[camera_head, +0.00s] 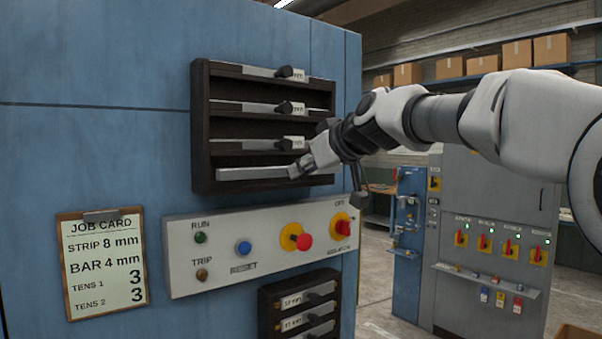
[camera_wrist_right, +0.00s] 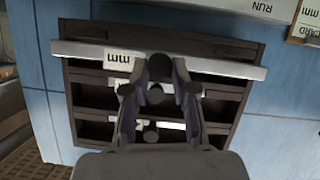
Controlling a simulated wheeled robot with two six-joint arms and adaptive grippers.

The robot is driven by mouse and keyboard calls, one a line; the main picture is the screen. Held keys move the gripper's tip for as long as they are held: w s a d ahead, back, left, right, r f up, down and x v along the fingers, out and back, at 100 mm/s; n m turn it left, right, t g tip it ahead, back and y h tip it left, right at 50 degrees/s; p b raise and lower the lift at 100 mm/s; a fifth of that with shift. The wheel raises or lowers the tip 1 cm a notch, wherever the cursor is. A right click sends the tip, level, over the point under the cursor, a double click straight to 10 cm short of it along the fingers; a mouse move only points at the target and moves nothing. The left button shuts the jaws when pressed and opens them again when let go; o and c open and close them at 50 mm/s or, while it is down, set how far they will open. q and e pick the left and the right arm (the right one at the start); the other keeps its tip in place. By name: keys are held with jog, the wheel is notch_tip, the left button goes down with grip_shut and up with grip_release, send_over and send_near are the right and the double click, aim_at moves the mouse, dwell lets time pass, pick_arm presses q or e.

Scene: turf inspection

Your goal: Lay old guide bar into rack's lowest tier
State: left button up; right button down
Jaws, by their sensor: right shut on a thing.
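The dark brown rack (camera_head: 201,130) is fixed to the blue panel, with open tiers stacked one above another. The old guide bar (camera_head: 250,173), a long pale grey strip, lies level at the height of the lowest tier. My right gripper (camera_head: 303,167) is shut on it near its right part in the head view. In the right wrist view, the bar (camera_wrist_right: 225,69) crosses between the fingertips (camera_wrist_right: 160,68) and overlaps both side walls of the rack (camera_wrist_right: 70,100). Whether it touches the tier floor cannot be told. My left gripper is not in view.
Upper tiers hold bars with black knobs (camera_head: 284,107) and labels. A control panel (camera_head: 180,270) with buttons and a red rotary switch sits just below the rack. A second rack (camera_head: 268,310) is lower down. A job card (camera_head: 103,262) hangs at left.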

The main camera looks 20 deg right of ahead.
jog(key=shift+w+r, duration=0.1)
dwell(0.5)
jog(key=shift+w+a+p, duration=0.3)
jog(key=shift+w+p, duration=0.3)
jog(key=shift+w, duration=0.15)
jog(key=shift+w+a+p, duration=0.25)
jog(key=shift+w+p, duration=0.3)
jog(key=shift+w, duration=0.25)
jog(key=shift+w+a+p, duration=0.3)
jog(key=shift+w+p, duration=0.3)
jog(key=shift+w, duration=0.15)
jog(key=shift+f+b, duration=1.05)
jog(key=shift+b, duration=0.05)
jog(key=c, duration=0.9)
grip_release()
jog(key=shift+s, duration=0.1)
jog(key=shift+o, duration=0.2)
